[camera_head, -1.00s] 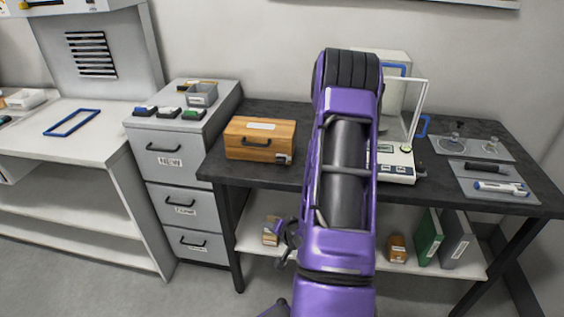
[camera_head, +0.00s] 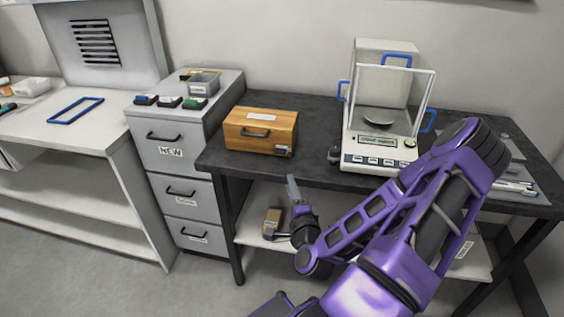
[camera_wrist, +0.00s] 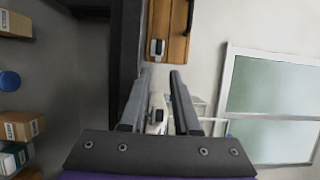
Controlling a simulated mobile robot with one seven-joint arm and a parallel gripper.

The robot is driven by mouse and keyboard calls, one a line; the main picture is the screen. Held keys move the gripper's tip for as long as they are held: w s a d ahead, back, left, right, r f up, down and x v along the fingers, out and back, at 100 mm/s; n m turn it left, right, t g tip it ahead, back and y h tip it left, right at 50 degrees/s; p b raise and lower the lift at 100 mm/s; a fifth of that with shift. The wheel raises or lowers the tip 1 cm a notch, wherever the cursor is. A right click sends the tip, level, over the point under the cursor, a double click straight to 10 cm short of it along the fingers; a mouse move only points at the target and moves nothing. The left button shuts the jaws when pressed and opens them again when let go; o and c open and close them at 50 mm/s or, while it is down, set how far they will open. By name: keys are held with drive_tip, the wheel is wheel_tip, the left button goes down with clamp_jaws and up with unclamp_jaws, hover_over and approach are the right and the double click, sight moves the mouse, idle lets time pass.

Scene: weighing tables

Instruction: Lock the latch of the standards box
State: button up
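The standards box (camera_head: 248,137) is a closed wooden box with a dark handle on the dark table's left part. Its small grey latch (camera_head: 283,151) sits low at the right end of the front face. I cannot tell the latch's position. In the wrist view the box (camera_wrist: 176,22) is at the top, with the latch (camera_wrist: 157,47) just beyond the fingertips. My gripper (camera_wrist: 161,74) is open, with nothing between its fingertips. In the head view my gripper (camera_head: 293,188) is in front of the table edge, below the latch and apart from it.
A grey drawer cabinet (camera_head: 165,155) stands left. A carton (camera_head: 272,222) is on the lower shelf. My arm covers part of the table's right side.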

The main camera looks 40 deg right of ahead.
sight(281, 154)
drive_tip(key=b+x, duration=0.6)
drive_tip(key=x, duration=0.8)
clamp_jaws()
